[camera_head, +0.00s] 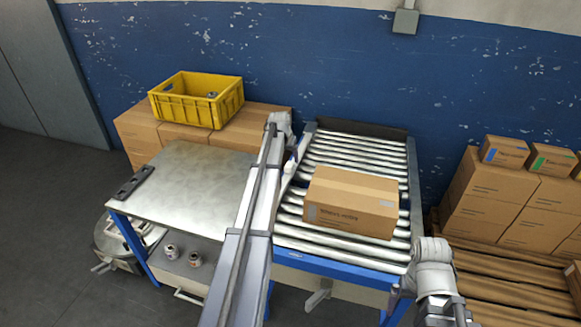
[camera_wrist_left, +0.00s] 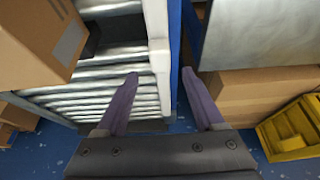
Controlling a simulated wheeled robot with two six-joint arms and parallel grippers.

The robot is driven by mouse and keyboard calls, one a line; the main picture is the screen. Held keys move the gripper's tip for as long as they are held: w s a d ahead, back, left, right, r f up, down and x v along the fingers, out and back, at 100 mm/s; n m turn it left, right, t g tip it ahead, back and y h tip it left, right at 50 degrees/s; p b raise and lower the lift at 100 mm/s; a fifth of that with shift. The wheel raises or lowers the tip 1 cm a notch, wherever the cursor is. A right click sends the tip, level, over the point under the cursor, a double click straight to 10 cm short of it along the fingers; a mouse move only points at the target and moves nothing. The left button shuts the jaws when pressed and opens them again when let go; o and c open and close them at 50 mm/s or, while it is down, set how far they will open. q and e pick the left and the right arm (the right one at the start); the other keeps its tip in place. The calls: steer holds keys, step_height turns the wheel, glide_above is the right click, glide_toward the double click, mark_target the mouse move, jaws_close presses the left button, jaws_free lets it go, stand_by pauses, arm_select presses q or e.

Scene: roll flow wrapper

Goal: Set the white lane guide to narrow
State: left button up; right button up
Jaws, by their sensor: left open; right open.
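The white lane guide (camera_wrist_left: 158,60) is a pale bar along the side of the roller conveyor, beside a blue frame edge. In the left wrist view my left gripper (camera_wrist_left: 160,75) is open, with one purple finger on each side of the guide; I cannot tell whether either touches it. In the head view a white piece of the guide (camera_head: 290,165) shows beside my left arm, which hides most of it and the left gripper. My right gripper (camera_head: 394,297) is open and empty near the conveyor's front right corner, its fingers only partly clear.
A cardboard box (camera_head: 350,202) lies on the roller conveyor (camera_head: 340,150), right of my left arm. A metal table (camera_head: 190,185) stands to the left. A yellow crate (camera_head: 180,105) sits on boxes behind it. Stacked boxes (camera_head: 500,195) stand at the right.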

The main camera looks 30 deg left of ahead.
mark_target(290, 164)
arm_select(q)
steer(key=b+x, duration=0.5)
steer(key=x, duration=0.1)
steer(key=shift+w+a+f+b, duration=0.1)
steer(key=shift+w+f+b, duration=0.05)
steer(key=shift+f+b, duration=0.2)
jaws_close()
stand_by(0.3)
stand_by(0.8)
